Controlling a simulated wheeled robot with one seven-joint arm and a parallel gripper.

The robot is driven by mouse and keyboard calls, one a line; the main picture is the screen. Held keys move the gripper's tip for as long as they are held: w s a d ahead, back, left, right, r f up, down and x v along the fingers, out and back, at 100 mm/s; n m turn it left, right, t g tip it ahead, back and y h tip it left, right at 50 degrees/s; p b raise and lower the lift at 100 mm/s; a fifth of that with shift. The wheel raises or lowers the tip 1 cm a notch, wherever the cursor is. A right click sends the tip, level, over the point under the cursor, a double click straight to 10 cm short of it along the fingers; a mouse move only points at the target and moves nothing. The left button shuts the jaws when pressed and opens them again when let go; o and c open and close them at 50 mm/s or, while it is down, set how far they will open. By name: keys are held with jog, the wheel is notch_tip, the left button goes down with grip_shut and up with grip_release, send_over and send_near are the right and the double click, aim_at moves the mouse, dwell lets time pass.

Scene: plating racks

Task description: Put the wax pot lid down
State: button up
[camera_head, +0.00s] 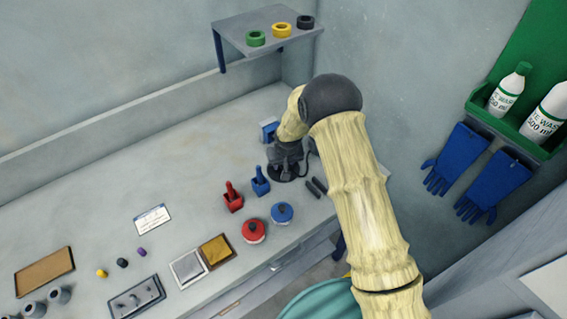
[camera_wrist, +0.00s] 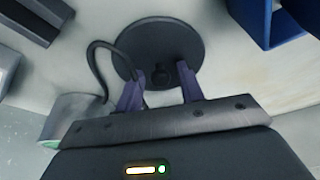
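A dark round lid (camera_wrist: 158,38) with a small knob (camera_wrist: 158,73) on top lies below my gripper in the wrist view. In the head view, the lid (camera_head: 284,176) shows as a dark disc at bench height, partly covered by my gripper (camera_head: 286,160). My gripper's two fingers (camera_wrist: 160,88) stand apart on either side of the knob in the wrist view. Some space shows between fingers and knob, so it looks open. A grey pot-like body (camera_wrist: 75,112) with a dark cord is at the lower left of the wrist view; my gripper partly hides it.
Two dark bars (camera_head: 316,186) lie right of the lid. Blue (camera_head: 260,182) and red (camera_head: 233,198) holders stand to its left, with blue (camera_head: 281,213) and red (camera_head: 254,231) round tins in front. A raised shelf (camera_head: 262,25) stands behind. The back-left bench is clear.

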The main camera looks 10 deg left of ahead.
jog(key=shift+r, duration=0.1)
jog(key=b+v, duration=0.2)
jog(key=v, duration=1)
jog(key=shift+r, duration=0.1)
dwell(0.7)
jog(key=s+d+r+m, duration=0.2)
jog(key=s+d+r, duration=0.2)
jog(key=s+d, duration=0.6)
jog(key=s+d+r+m+h, duration=0.1)
jog(key=s+d+r, duration=0.3)
jog(key=s+d, duration=0.7)
jog(key=d+m, duration=0.1)
jog(key=d, duration=0.3)
jog(key=shift+d+m+g, duration=0.25)
jog(key=shift+m+g, duration=0.05)
